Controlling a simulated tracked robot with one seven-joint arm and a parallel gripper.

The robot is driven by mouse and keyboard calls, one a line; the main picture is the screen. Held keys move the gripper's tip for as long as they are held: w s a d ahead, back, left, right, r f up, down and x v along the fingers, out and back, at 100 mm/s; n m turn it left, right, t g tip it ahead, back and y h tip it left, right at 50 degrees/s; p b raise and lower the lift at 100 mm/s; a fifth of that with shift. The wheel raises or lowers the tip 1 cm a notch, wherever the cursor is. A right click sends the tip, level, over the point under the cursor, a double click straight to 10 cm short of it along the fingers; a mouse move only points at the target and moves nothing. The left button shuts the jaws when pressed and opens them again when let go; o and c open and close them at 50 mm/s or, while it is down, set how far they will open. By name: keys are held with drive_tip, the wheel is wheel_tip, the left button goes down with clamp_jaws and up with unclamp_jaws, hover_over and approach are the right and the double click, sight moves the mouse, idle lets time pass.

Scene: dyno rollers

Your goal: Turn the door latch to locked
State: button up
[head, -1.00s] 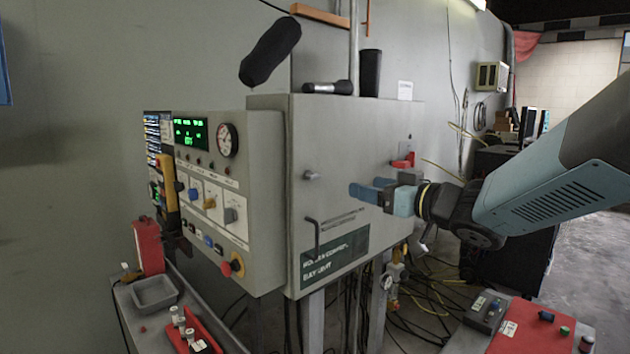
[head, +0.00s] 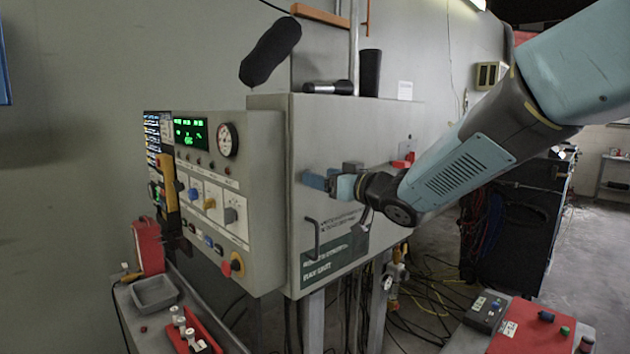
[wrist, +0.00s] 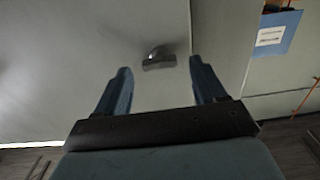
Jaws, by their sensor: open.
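The door latch (wrist: 158,61) is a small dark grey knob on the pale grey door. In the wrist view it lies just ahead of my fingertips, roughly midway between them, with room on both sides. In the head view the gripper hides the latch. My gripper (head: 311,180) is open and empty, with its blue fingers in front of the cabinet door (head: 385,130) near its left edge. The wrist view shows both fingers (wrist: 159,76) apart. I cannot tell whether the fingertips reach around the latch.
A dark bar handle (head: 315,240) and a green label (head: 340,258) are below the gripper on the door. A red switch (head: 404,160) is to the right. The control panel (head: 262,190) with dials and knobs is left of the door. A black cup (head: 370,72) stands on top.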

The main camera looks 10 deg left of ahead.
drive_tip(key=shift+w+a, duration=0.45)
drive_tip(key=shift+a, duration=0.1)
drive_tip(key=c, duration=1.1)
